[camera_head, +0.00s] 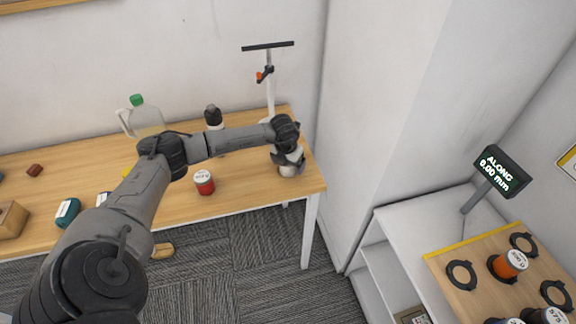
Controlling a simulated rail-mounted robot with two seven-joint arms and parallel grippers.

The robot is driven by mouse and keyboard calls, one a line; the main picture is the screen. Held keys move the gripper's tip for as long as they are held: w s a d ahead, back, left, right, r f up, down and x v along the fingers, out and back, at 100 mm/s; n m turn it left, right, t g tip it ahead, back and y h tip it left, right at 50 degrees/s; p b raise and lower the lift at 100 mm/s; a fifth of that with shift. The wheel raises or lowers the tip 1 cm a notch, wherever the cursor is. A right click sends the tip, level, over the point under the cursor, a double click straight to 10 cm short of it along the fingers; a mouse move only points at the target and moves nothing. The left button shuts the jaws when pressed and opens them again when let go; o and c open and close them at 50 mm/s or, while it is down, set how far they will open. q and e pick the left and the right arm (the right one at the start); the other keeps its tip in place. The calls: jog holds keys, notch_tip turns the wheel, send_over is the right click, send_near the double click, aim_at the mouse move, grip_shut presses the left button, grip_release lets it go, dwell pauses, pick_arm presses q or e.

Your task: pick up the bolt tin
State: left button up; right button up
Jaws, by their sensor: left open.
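My left arm reaches in from the left across the wooden table. Its gripper (288,165) points down near the table's right end and is open. A small pale tin-like object (288,171) stands on the table at the fingertips, between or just behind them; the gripper hides most of it, and I cannot tell whether the fingers touch it. A red tin with a white lid (204,182) stands upright near the table's front edge, left of the gripper. No label reading bolts is legible. My right gripper is not in view.
A stand with a crossbar (269,85) rises behind the gripper. A dark-capped bottle (214,116) and a green-capped jug (145,119) stand at the back. At right, a board (459,254) carries black rings and an orange tin (509,263), beside a display reading "ALONG 0.00 mm" (497,171).

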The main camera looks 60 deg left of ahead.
pick_arm(q)
jog(key=c, duration=1.1)
jog(key=shift+r, duration=0.1)
jog(key=shift+c, duration=0.2)
